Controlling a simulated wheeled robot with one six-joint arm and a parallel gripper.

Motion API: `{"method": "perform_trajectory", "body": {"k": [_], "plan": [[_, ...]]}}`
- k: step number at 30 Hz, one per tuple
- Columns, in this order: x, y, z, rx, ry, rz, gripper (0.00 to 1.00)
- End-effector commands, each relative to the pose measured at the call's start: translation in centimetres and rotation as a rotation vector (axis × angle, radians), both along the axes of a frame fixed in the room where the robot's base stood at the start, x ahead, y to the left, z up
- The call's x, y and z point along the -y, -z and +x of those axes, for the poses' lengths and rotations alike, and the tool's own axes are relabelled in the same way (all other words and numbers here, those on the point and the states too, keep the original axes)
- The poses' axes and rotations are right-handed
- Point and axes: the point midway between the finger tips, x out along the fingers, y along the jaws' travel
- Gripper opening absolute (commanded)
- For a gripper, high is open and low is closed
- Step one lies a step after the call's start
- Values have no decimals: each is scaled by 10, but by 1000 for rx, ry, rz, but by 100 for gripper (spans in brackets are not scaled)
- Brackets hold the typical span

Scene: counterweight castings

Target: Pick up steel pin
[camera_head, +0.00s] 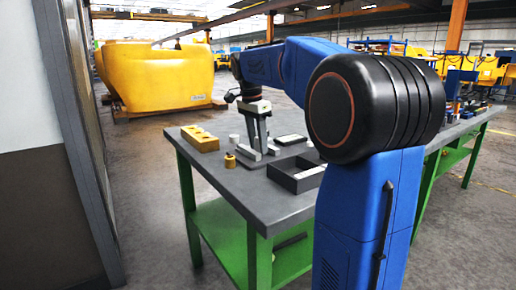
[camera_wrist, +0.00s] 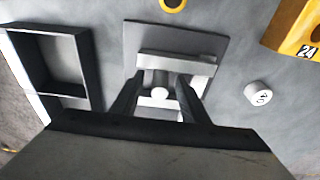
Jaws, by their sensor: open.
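The pale round end of what looks like the steel pin (camera_wrist: 160,93) shows between my fingers in the wrist view. It sits among the light grey blocks of a fixture (camera_wrist: 178,57) on a dark square plate. My gripper (camera_wrist: 160,82) is open, with one finger on each side of the round end; I cannot tell if either touches it. In the head view my gripper (camera_head: 262,150) points down over the fixture on the workbench, and the pin cannot be made out there. The pin's lower part is hidden.
A yellow block with holes (camera_head: 200,138), a brass ring (camera_head: 230,161) and a short pale cylinder (camera_wrist: 258,94) stand nearby. A black open tray (camera_head: 286,181) lies to the fixture's right on the grey workbench (camera_head: 262,205).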

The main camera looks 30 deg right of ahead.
Motion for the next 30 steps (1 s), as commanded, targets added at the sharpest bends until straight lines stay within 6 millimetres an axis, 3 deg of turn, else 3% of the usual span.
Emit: {"method": "perform_trajectory", "body": {"k": [6,11,12,23,30], "plan": [[0,1,0,0,0,0,41],[0,1,0,0,0,0,2],[0,0,0,0,0,0,0],[0,-6,1,2,0,-1,0],[0,-44,1,4,-1,-1,0]]}}
